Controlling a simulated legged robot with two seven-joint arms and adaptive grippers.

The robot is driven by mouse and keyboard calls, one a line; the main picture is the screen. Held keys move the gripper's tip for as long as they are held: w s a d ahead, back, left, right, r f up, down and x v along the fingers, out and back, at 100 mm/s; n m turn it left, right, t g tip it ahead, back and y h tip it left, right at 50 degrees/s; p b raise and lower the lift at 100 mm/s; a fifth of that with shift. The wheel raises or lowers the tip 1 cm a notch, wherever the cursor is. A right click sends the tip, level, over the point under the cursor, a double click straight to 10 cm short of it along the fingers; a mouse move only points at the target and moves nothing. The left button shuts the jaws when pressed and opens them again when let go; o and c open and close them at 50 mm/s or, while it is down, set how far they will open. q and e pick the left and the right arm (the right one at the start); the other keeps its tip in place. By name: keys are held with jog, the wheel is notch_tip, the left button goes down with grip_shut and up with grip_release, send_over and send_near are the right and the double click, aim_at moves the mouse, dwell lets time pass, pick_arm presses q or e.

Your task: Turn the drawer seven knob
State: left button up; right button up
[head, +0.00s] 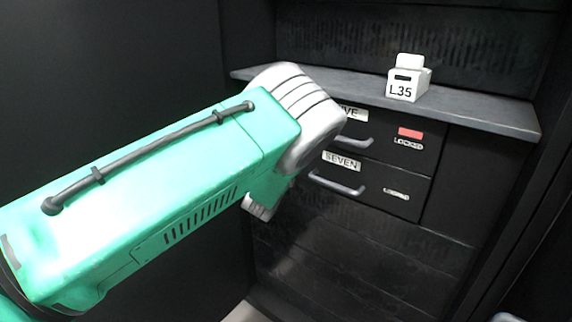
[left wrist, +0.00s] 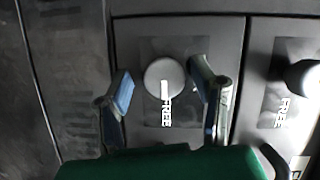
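The drawer labelled SEVEN (head: 340,190) is in the head view, below the drawer marked FIVE, with a grey handle and a LOCKED mark. My left arm hides the left part of both drawers, and no knob shows there. In the left wrist view a round grey knob (left wrist: 164,77) with a white mark sits beside the word FREE. My left gripper (left wrist: 162,78) is open, with one finger on each side of this knob and apparent gaps between. No label ties the knob to a drawer in that view. My right gripper is not in view.
A second, dark knob (left wrist: 303,77) with its own FREE mark is on the panel to the right. The drawer FIVE (head: 385,135) has a red patch above its LOCKED mark. A small white device marked L35 (head: 407,86) stands on the grey shelf (head: 480,112) above.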

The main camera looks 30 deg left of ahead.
pick_arm(q)
jog(key=v, duration=1.2)
jog(key=s+d+f+n+g+h, duration=0.15)
jog(key=s+f+n+g, duration=0.55)
jog(key=s+f, duration=0.95)
jog(key=s+d+f+n+g+h, duration=0.1)
jog(key=s+d+f+g, duration=0.1)
jog(key=s, duration=0.5)
jog(key=s+d+f+n+g+h, duration=0.1)
jog(key=s+d+f+n+g, duration=0.1)
jog(key=s+d+g, duration=0.2)
jog(key=s+d+f+n+g+h, duration=0.2)
jog(key=s+d, duration=0.1)
jog(key=s, duration=0.7)
jog(key=shift+d+f+g, duration=0.2)
jog(key=shift+f+g, duration=0.15)
jog(key=shift+g, duration=0.05)
